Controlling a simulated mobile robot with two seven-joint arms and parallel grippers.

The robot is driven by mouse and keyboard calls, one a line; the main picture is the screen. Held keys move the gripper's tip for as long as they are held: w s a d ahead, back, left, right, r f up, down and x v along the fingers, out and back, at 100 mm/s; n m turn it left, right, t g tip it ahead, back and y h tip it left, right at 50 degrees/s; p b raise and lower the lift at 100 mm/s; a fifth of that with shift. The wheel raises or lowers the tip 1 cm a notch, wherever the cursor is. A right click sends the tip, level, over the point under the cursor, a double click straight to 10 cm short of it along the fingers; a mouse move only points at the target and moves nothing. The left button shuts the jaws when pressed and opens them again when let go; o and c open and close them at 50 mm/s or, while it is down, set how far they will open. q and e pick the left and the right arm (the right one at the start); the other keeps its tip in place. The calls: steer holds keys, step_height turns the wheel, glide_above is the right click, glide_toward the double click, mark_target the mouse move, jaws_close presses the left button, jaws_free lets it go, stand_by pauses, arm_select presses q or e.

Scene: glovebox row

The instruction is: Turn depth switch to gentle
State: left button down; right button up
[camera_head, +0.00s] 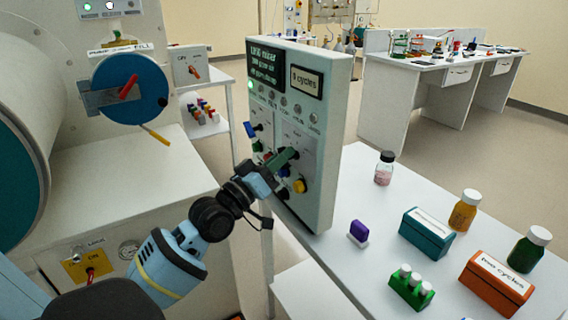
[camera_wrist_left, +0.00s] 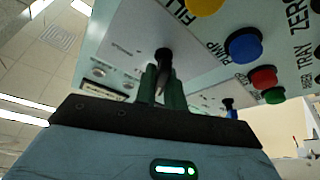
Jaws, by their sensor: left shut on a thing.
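A white upright control panel (camera_head: 318,150) carries a dark text screen, a small "cycles" display (camera_head: 306,81), coloured buttons and switches. My left gripper (camera_head: 284,159) reaches its lower front face from the left. In the left wrist view, its dark green fingers (camera_wrist_left: 163,84) are shut on a black switch handle (camera_wrist_left: 163,61), which stands out from a pale plate on the panel. The fingers hide part of the handle, and its label is not readable, so I cannot tell which setting it points to. My right gripper is not in view.
A blue button (camera_wrist_left: 244,45) and a red button (camera_wrist_left: 263,78) sit near the held switch. A white table (camera_head: 345,272) right of the panel holds bottles, boxes and a green vial rack (camera_head: 411,288). A machine with a blue round door (camera_head: 130,88) stands left.

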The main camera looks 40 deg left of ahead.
arm_select(q)
steer(key=shift+m+h+b, duration=0.4)
steer(key=shift+m+h, duration=0.2)
steer(key=shift+m, duration=0.6)
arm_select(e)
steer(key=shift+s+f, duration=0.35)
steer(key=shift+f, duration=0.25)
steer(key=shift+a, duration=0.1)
arm_select(q)
steer(key=c, duration=1.5)
jaws_free()
steer(key=b+v, duration=0.1)
steer(key=v, duration=0.6)
steer(key=shift+s+f, duration=0.1)
steer(key=shift+s, duration=0.25)
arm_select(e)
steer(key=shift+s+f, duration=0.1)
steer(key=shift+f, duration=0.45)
